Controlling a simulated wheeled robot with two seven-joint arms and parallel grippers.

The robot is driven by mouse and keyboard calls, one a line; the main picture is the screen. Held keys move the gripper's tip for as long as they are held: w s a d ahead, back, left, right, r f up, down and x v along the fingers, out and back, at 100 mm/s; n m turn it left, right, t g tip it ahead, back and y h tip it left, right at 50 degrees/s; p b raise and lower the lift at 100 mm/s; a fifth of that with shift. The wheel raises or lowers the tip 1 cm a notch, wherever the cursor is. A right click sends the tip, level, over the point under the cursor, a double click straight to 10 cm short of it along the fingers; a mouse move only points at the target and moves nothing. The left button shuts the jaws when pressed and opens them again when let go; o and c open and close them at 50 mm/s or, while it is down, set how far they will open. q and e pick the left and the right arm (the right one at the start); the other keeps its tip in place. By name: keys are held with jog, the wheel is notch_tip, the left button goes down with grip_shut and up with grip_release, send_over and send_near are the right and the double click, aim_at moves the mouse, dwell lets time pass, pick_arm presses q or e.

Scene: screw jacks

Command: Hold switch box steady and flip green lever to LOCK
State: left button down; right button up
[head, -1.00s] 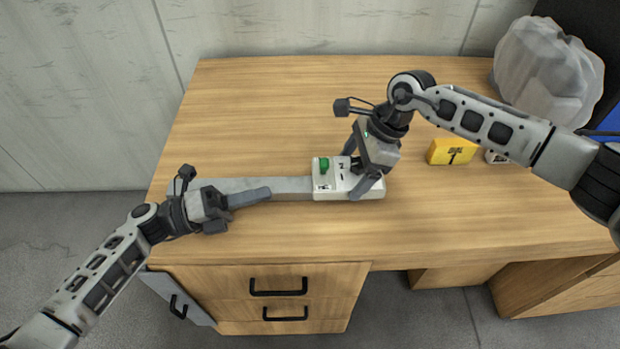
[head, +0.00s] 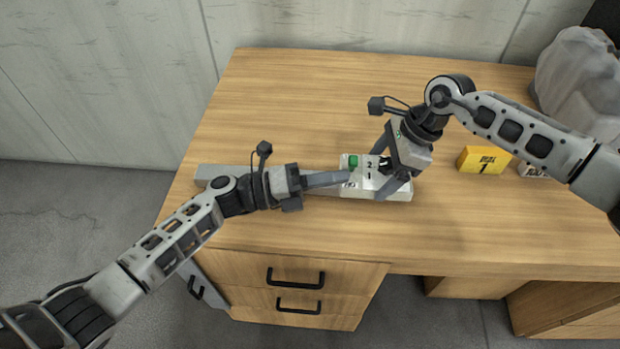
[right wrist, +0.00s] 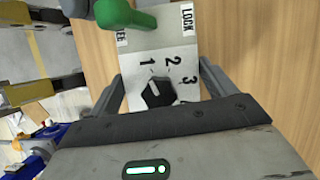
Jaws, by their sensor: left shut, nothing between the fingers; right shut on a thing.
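The white switch box (head: 402,193) lies on the wooden desk at the end of a flat grey bar (head: 215,175). My right gripper (head: 388,170) is shut on the box, with its fingers on two opposite sides. The right wrist view shows the box face (right wrist: 150,60) with a black dial (right wrist: 158,92), several numbers and a LOCK label (right wrist: 187,19). The green lever (head: 353,160) stands at the box's left end; in the right wrist view the lever (right wrist: 122,14) lies on the side away from LOCK. My left gripper (head: 345,178) is shut and empty, its tips close by the lever; contact is unclear.
A yellow block (head: 484,160) marked 1 stands right of the box, with a small pale labelled item (head: 531,169) beside it. A large grey lump (head: 580,85) is at the far right. The back of the desk (head: 320,95) is clear.

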pick_arm(q)
jog(key=shift+w+d, duration=0.1)
jog(key=shift+d, duration=0.3)
jog(key=shift+w+r, duration=0.4)
jog(key=shift+r, duration=0.1)
pick_arm(e)
jog(key=shift+r, duration=0.1)
dwell(0.4)
pick_arm(q)
jog(key=shift+w+r, duration=0.4)
jog(key=shift+w, duration=0.2)
jog(key=shift+w+r, duration=0.35)
jog(key=shift+w, duration=0.25)
jog(key=shift+s, duration=0.1)
jog(key=shift+a, duration=0.1)
jog(key=r+v, duration=0.1)
jog(key=v, duration=0.8)
jog(key=shift+a+r, duration=0.45)
